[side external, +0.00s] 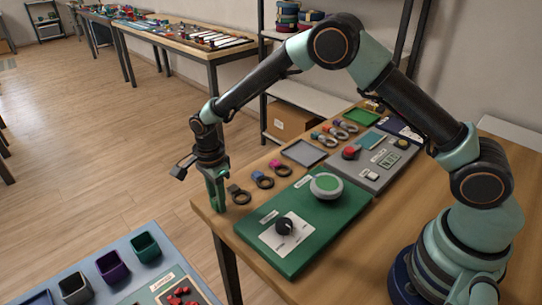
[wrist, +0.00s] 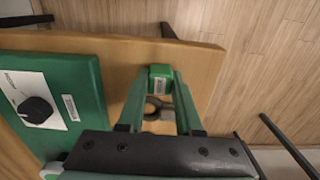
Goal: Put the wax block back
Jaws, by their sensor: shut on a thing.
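My gripper (side external: 218,200) reaches down over the near left corner of the wooden table, fingers pointing down. In the wrist view my gripper (wrist: 160,82) is shut on a small green block with a pale label, which seems to be the wax block (wrist: 161,76). The block sits between the two green fingertips, above the bare wood near the table edge. In the side view it is hard to tell from the green fingers. Whether it touches the table is unclear.
A dark ring (wrist: 157,112) lies close by on the table; more rings with coloured tabs (side external: 262,180) line up behind. A green panel (side external: 290,255) with a black knob (side external: 284,227) and round button (side external: 326,185) is beside it. A blue tray (side external: 55,277) with several cups stands at lower left.

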